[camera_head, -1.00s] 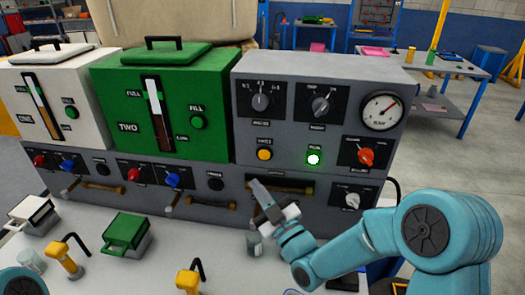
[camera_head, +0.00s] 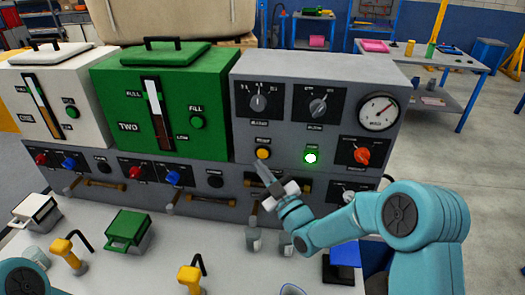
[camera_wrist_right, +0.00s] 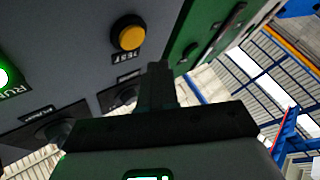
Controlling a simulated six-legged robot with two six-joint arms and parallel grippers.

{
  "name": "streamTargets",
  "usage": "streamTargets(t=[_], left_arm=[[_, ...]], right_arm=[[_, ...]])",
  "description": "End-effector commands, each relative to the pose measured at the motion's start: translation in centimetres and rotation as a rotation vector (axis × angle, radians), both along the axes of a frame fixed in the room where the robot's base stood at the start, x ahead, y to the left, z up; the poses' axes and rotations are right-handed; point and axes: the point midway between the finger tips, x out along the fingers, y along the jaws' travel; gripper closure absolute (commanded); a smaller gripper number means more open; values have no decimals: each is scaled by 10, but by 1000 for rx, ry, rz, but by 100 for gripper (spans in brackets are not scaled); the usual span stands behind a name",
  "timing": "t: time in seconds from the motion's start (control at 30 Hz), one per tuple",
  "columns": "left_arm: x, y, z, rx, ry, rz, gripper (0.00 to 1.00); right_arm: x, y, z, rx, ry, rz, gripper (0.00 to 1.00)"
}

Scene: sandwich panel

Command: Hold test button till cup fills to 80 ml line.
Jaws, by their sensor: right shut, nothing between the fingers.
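The yellow test button (camera_head: 264,153) is on the grey panel, left of the lit green run button (camera_head: 311,158). In the right wrist view the test button (camera_wrist_right: 131,38) stands out above its label. My right gripper (camera_head: 264,172) is shut and empty, its tips just below the test button; in the wrist view the tips (camera_wrist_right: 160,72) appear apart from it. Small grey cups (camera_head: 254,241) stand on the white table below the panel, one partly behind my arm. Their fill level and 80 ml line are too small to read. My left gripper is out of view.
A green tank (camera_head: 215,95) and a white tank (camera_head: 20,95) stand left of the panel. The table also holds a green-lidded box (camera_head: 125,228), yellow-handled tools (camera_head: 188,280) and a clear cup (camera_head: 36,256). A round gauge (camera_head: 377,111) is at the upper right.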

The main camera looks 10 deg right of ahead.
Motion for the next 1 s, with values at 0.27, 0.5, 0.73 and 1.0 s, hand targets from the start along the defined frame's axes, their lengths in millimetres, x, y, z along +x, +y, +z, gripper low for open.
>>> streamTargets(t=[0.27, 0.5, 0.73, 1.0], left_arm=[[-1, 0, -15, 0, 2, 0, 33], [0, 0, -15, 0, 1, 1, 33], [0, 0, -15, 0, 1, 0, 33], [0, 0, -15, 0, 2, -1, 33]], right_arm=[[18, -8, -3, 0, 0, -1, 100], [19, -8, -2, 0, 1, -1, 100], [19, -8, -2, 0, 1, 0, 100], [19, -8, -2, 0, 1, 0, 100]])
